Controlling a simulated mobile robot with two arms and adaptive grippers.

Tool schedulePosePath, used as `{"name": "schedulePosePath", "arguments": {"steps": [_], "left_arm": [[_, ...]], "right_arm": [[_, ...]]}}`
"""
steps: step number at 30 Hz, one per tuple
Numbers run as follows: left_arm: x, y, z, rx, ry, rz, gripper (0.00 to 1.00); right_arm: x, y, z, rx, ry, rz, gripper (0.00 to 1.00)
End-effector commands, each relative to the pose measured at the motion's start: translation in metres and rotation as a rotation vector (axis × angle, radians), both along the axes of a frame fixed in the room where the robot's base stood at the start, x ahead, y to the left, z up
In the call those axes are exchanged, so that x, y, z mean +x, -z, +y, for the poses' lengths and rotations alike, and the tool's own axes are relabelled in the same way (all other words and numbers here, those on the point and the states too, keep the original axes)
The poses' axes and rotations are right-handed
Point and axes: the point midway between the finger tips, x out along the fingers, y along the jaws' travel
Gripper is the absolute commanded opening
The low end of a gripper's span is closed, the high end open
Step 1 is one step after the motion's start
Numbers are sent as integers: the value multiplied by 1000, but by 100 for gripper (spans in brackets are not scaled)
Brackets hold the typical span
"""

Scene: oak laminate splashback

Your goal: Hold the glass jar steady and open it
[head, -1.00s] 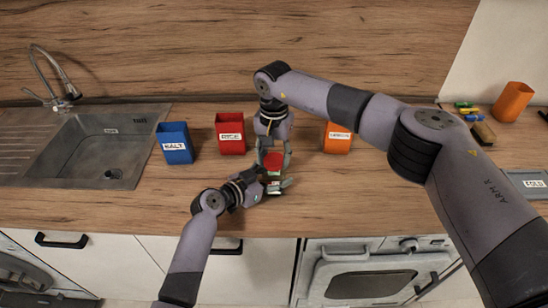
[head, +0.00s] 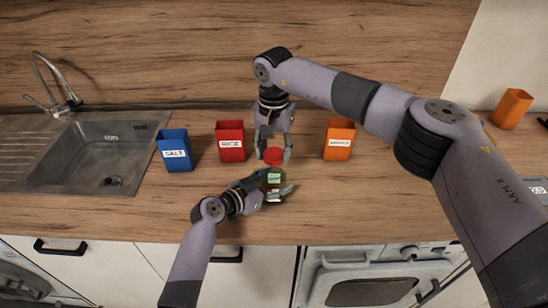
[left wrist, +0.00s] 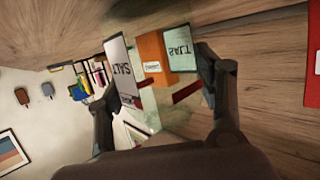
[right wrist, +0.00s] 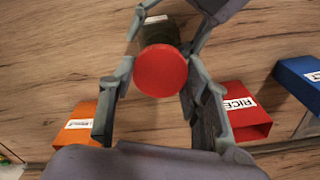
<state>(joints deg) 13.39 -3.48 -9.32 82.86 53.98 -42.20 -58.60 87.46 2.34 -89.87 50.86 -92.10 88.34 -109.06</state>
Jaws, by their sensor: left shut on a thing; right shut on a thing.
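The glass jar (head: 273,179) stands on the worktop, clear with greenish contents and a label. It also shows in the left wrist view (left wrist: 158,104), between the fingers. My left gripper (head: 276,189) is shut on the jar from the front left. The red lid (head: 273,156) is above the jar and looks apart from it. My right gripper (head: 273,150) reaches down from behind and is shut on the lid. In the right wrist view the round lid (right wrist: 161,71) sits between the fingers, with the jar (right wrist: 158,38) partly hidden beyond it.
A blue SALT canister (head: 174,151), a red RICE canister (head: 230,141) and an orange canister (head: 339,140) stand along the back. A sink (head: 92,150) is at the left. Another orange container (head: 511,108) is at the far right.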

Motion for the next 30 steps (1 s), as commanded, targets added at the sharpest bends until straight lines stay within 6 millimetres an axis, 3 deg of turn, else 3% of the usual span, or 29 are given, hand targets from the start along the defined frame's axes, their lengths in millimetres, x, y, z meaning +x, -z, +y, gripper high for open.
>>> {"name": "schedulePosePath", "arguments": {"steps": [7, 8, 18, 30], "left_arm": [[0, 1, 0, 0, 1, 2, 0], [0, 1, 0, 0, 1, 2, 64], [0, 0, 0, 0, 0, 0, 85], [-4, -1, 5, 1, -1, -1, 85]], "right_arm": [[0, -3, 0, -1, 0, 2, 11], [0, -3, 0, -1, 0, 2, 11], [0, -3, 0, -1, 0, 1, 10], [0, -3, 0, -1, 0, 1, 10]]}}
